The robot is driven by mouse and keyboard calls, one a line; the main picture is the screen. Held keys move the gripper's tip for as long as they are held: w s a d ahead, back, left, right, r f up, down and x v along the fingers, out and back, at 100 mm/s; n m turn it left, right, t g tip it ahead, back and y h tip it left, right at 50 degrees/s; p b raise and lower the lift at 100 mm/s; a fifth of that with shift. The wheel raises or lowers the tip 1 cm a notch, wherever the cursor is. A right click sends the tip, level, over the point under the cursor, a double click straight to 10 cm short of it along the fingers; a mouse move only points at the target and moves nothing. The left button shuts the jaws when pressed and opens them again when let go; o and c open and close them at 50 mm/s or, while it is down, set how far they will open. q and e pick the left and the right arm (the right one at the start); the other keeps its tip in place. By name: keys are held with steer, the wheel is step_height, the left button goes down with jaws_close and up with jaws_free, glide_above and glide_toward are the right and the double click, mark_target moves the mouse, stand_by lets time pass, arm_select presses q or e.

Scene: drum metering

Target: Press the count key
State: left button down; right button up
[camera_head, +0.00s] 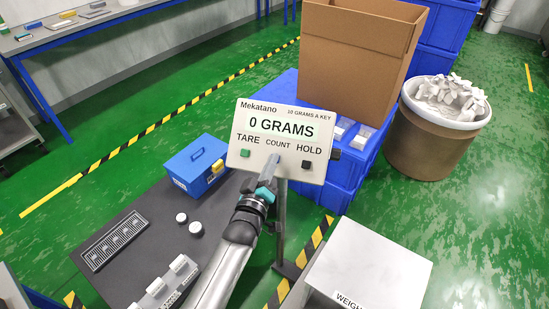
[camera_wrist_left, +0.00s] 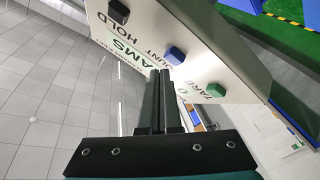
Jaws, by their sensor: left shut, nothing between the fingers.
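The white meter panel (camera_head: 279,128) stands on a post and its display reads "0 GRAMS". It carries the labels TARE, COUNT and HOLD. The green tare key (camera_head: 245,153) and the black hold key (camera_head: 307,164) show in the head view; the count key there is hidden behind my gripper. In the left wrist view the count key (camera_wrist_left: 175,55) is blue, between the green key (camera_wrist_left: 217,89) and the black key (camera_wrist_left: 118,11). My left gripper (camera_head: 272,162) is shut and empty, its tips close to the count key. I cannot tell whether they touch. My right gripper is out of view.
A blue toolbox (camera_head: 196,165) and white round pieces stand on the dark table (camera_head: 150,205) at left. A white-topped weighing stand (camera_head: 370,265) is at front right. Behind are a cardboard box (camera_head: 350,60) on blue crates and a brown drum (camera_head: 425,145) of white parts.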

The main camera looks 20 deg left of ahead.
arm_select(q)
steer(key=shift+w+f+b, duration=0.3)
steer(key=shift+b, duration=0.1)
steer(key=shift+w+f+b, duration=0.25)
steer(key=shift+w+b, duration=0.05)
steer(key=shift+b, duration=0.05)
stand_by(0.7)
stand_by(0.4)
steer(key=shift+s+r+p, duration=0.6)
steer(key=shift+p, duration=0.35)
steer(key=s+r+p, duration=0.3)
steer(key=p, duration=0.2)
steer(key=shift+s+r, duration=0.25)
steer(key=shift+s, duration=0.05)
stand_by(0.3)
